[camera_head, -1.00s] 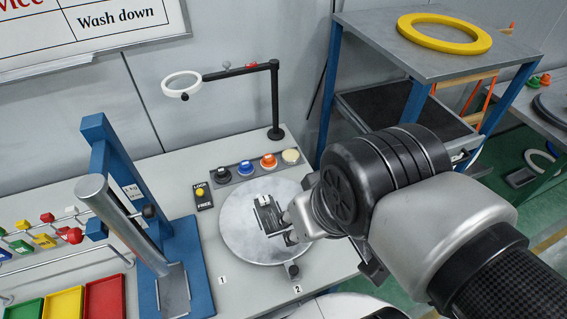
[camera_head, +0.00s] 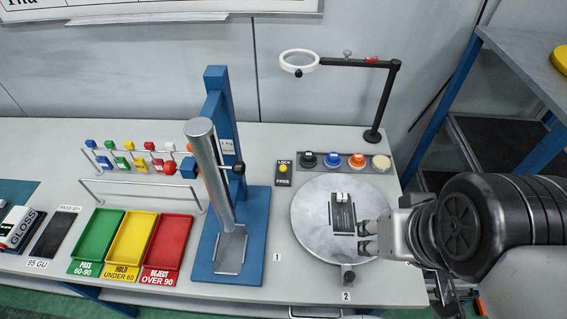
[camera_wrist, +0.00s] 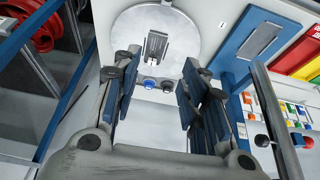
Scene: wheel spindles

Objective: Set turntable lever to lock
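The lever plate (camera_head: 283,174) is a small dark panel marked LOCK at its back end and FREE at its front end. Its yellow knob (camera_head: 283,169) sits nearer the LOCK word. The round grey turntable (camera_head: 315,220) is to its right and carries a dark block (camera_head: 342,216) with a pale top piece. My gripper (camera_head: 368,238) appears over the turntable's right part, beside the block. In the wrist view my gripper (camera_wrist: 158,95) is open and empty, with its blue-padded fingers wide apart. I cannot make out the lever plate in the wrist view.
Several coloured knobs (camera_head: 345,161) stand in a row behind the turntable. A black magnifier stand (camera_head: 384,100) rises behind them. A blue stand with a slanted metal cylinder (camera_head: 208,165) is left of the lever plate. Coloured trays (camera_head: 120,278) are further left.

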